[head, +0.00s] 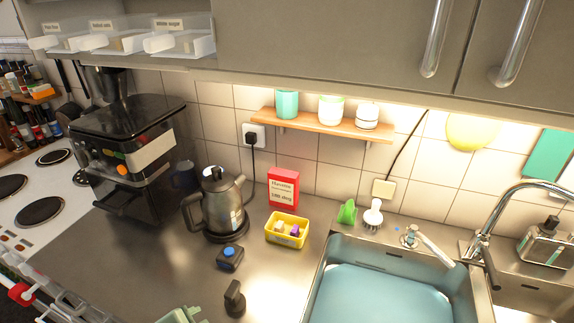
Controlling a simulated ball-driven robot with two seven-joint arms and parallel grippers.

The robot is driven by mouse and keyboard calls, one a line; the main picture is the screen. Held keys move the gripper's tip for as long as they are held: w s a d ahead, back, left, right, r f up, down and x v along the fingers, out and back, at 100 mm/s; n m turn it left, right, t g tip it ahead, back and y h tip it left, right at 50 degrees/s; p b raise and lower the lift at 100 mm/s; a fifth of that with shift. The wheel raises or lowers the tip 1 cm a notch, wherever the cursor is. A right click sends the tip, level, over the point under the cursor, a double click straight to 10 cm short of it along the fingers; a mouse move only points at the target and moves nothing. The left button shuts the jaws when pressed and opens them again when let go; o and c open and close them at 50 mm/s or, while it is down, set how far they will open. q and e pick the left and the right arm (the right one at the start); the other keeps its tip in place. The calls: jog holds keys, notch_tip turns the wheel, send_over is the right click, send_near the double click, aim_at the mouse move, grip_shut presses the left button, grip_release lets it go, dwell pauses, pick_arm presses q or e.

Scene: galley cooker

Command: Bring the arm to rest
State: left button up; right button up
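Neither of my grippers shows in the head view, and I can make out no arm of mine for certain. The steel counter (185,262) lies below me, with a blue sink basin (390,295) set in at the right. A dark grey kettle (217,208) stands on its round base near the wall.
A yellow box (287,231) with small items, a red packet (284,188), a blue-capped dark container (230,258) and a small black object (234,298) stand on the counter. A black coffee machine (130,150) stands left, beside the hob (40,190). Cabinets (340,45) overhang the counter.

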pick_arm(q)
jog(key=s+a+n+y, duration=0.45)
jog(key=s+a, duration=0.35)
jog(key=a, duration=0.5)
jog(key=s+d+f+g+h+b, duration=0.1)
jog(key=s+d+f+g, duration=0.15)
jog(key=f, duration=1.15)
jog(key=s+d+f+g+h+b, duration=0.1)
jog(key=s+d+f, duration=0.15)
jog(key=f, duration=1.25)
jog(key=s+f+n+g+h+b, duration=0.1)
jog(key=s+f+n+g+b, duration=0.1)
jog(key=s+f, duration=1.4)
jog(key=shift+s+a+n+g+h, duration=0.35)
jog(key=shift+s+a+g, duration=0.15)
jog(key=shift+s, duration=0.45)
